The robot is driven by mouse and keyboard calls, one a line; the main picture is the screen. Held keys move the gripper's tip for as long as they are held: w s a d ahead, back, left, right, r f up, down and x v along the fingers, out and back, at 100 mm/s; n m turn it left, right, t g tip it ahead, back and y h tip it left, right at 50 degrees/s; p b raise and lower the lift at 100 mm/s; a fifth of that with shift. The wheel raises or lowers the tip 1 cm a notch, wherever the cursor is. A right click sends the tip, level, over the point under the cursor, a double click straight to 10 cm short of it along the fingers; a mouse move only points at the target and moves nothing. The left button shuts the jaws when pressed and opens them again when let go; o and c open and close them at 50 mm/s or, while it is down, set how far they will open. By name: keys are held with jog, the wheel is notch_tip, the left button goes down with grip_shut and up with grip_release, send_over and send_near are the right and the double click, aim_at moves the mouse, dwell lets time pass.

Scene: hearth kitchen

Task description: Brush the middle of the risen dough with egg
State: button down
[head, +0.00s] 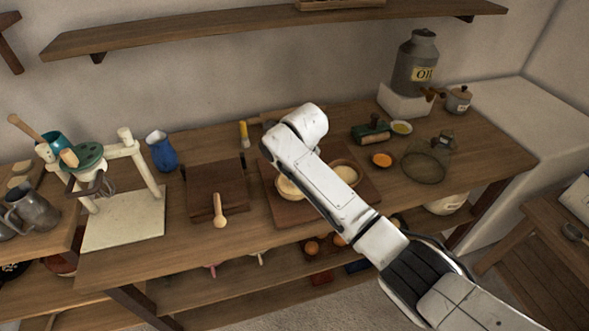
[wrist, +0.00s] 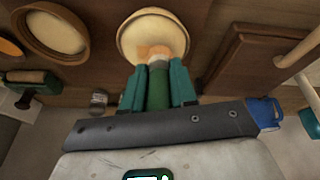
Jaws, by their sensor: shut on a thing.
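In the wrist view, my gripper (wrist: 158,84) is shut on a brush with a green handle (wrist: 158,92). Its pale head (wrist: 157,58) points at the near edge of a round bowl of pale dough (wrist: 150,28). A tan-orange patch shows at the brush tip, over the dough; I cannot tell if it is bristles or egg, or if the tip touches. In the head view this bowl (head: 287,190) is the left of two, partly behind my arm, which hides my gripper there. The second bowl of dough (wrist: 55,30) is also in the head view (head: 345,173).
A lidded wooden box (head: 215,190) with a wooden pestle-like tool stands left of the bowls. A blue jug (head: 161,150) is at the back.

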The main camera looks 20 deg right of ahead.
notch_tip(320, 180, up, 2)
jog(key=shift+r+p, duration=0.15)
jog(key=shift+p, duration=0.5)
jog(key=shift+r, duration=1.3)
jog(key=shift+r, duration=0.1)
jog(key=shift+r, duration=1.4)
jog(key=shift+a, duration=0.1)
